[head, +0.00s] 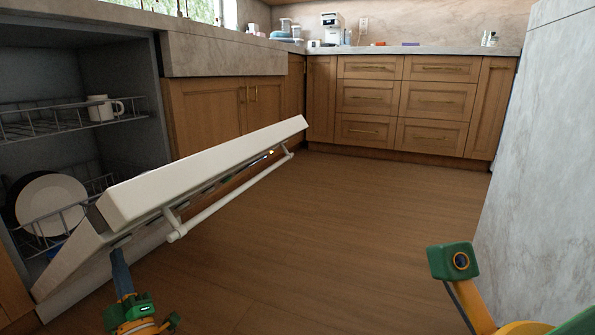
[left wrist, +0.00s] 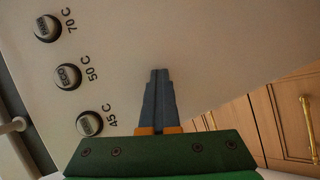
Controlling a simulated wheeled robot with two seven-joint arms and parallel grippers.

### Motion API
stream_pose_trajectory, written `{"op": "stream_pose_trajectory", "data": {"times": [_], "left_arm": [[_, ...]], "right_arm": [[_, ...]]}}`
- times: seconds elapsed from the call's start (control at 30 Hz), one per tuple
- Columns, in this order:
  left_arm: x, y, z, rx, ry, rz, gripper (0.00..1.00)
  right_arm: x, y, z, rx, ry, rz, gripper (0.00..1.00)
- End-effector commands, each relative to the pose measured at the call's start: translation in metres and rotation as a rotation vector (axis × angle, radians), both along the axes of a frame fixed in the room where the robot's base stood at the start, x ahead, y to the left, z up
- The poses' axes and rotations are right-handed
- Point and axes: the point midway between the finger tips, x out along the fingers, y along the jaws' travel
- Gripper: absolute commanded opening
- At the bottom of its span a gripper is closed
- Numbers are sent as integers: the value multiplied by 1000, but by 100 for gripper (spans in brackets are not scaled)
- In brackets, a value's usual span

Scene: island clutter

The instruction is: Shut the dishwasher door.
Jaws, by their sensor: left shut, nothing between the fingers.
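The dishwasher (head: 130,75) stands at the left with its white door (head: 205,168) partly open, tilted out over the floor. A white bar handle (head: 235,195) runs along the door's outer face. My left gripper (head: 119,258) is shut and empty, its fingertips at the underside of the door near its left end. In the left wrist view the shut fingers (left wrist: 159,75) lie over the door's pale face (left wrist: 215,50), beside round buttons (left wrist: 67,76) marked with temperatures. Whether the fingertips touch the door is unclear. My right gripper's fingers are not visible.
Inside the dishwasher, a white mug (head: 101,108) sits on the upper rack (head: 45,124) and plates (head: 52,200) stand in the lower rack. Wooden cabinets (head: 370,98) line the back. A marble-sided block (head: 540,150) stands at the right. The wooden floor (head: 350,215) between is clear.

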Motion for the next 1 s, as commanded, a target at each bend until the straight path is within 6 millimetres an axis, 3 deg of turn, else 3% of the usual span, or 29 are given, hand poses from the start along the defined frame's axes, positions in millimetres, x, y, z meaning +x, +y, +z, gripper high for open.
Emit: {"op": "stream_pose_trajectory", "data": {"times": [0.7, 1.0], "left_arm": [[9, 22, 41, 2, -4, 3, 0], [9, 24, 42, 2, -4, 2, 0]], "right_arm": [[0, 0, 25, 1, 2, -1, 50], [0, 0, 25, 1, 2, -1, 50]]}}
